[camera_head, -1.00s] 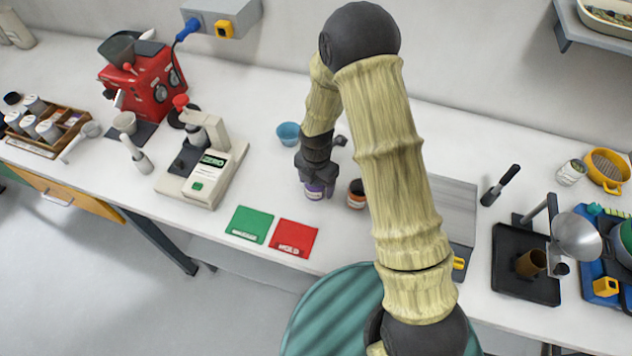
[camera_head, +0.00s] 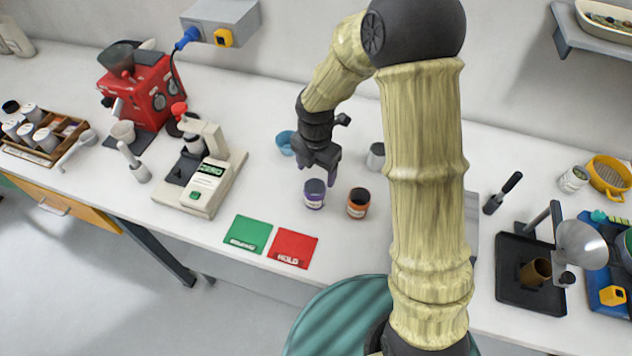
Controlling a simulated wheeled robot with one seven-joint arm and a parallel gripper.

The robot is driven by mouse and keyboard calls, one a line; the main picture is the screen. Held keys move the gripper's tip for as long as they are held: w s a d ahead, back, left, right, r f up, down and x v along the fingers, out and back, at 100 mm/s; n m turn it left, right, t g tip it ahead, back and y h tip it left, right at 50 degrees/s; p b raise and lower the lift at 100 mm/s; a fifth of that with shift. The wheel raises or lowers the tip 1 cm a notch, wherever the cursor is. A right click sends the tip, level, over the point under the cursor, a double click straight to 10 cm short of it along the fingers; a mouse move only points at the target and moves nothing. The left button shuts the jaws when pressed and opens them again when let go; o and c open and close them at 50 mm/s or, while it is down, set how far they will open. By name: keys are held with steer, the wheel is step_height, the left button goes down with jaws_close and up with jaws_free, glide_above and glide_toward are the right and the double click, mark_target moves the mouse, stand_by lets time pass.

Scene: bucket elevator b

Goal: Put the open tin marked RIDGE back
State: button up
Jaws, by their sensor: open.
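A tin with a purple band (camera_head: 314,193) stands upright on the counter with a dark top. A tin with an orange band (camera_head: 358,203) stands just right of it, also dark inside or on top. A grey tin (camera_head: 376,156) stands farther back, beside my arm. The lettering on all three is too small to read, so I cannot tell which is RIDGE. My gripper (camera_head: 321,171) is open and empty, just above and behind the purple-banded tin, apart from it as far as I can tell. A wooden rack (camera_head: 32,155) at the far left holds several white tins.
A green mat (camera_head: 248,230) and a red HOLD mat (camera_head: 293,238) lie at the front edge. A scale (camera_head: 200,190), red grinder (camera_head: 150,90) and blue bowl (camera_head: 287,142) stand left of my gripper. A black tray (camera_head: 512,290) is at the right. My arm hides part of the counter.

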steer(key=shift+r, duration=1.25)
steer(key=s+d+r+m+t, duration=0.1)
steer(key=s+d+m, duration=0.3)
steer(key=m, duration=0.5)
steer(key=s+d+r+m, duration=0.3)
steer(key=s+d+m, duration=0.1)
steer(key=m, duration=0.6)
steer(key=s+d+r+m+t, duration=0.1)
steer(key=s+d+m, duration=0.3)
steer(key=m, duration=0.5)
steer(key=shift+s+d+r+t, duration=0.3)
steer(key=shift+d+r, duration=0.45)
